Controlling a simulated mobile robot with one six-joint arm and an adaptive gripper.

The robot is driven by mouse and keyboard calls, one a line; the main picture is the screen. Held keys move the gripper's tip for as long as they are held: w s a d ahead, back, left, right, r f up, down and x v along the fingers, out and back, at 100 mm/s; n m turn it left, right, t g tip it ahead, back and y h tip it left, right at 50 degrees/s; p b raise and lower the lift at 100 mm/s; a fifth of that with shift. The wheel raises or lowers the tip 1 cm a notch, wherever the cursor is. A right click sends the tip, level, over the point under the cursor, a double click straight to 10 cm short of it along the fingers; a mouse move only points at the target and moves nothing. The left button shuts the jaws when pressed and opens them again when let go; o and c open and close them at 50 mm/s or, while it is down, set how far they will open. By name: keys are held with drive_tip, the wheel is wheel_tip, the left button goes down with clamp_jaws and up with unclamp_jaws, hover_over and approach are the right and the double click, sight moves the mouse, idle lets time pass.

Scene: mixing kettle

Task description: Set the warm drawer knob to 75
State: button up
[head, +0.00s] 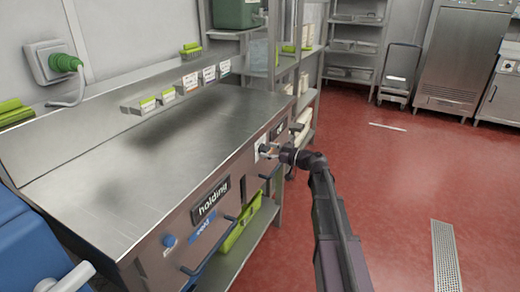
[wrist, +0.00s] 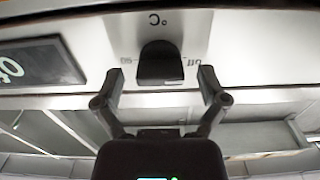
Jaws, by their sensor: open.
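The warm drawer knob (wrist: 160,66) is a dark knob on a pale plate (wrist: 185,28) marked °C in the wrist view, which appears upside down. Small scale marks flank the knob, but I cannot read its setting. My gripper (wrist: 160,80) is open, with one finger on each side of the knob and a visible gap on both sides. In the head view my gripper (head: 268,151) is at the counter's front panel, by the white plate (head: 259,147); it hides most of the knob there.
A dark sign (wrist: 38,64) sits beside the plate. A blue object (head: 35,240) stands at the near left. Red floor at right is open.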

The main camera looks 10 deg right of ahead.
drive_tip(key=shift+w+a, duration=0.2)
drive_tip(key=shift+a, duration=0.05)
drive_tip(key=c, duration=1.1)
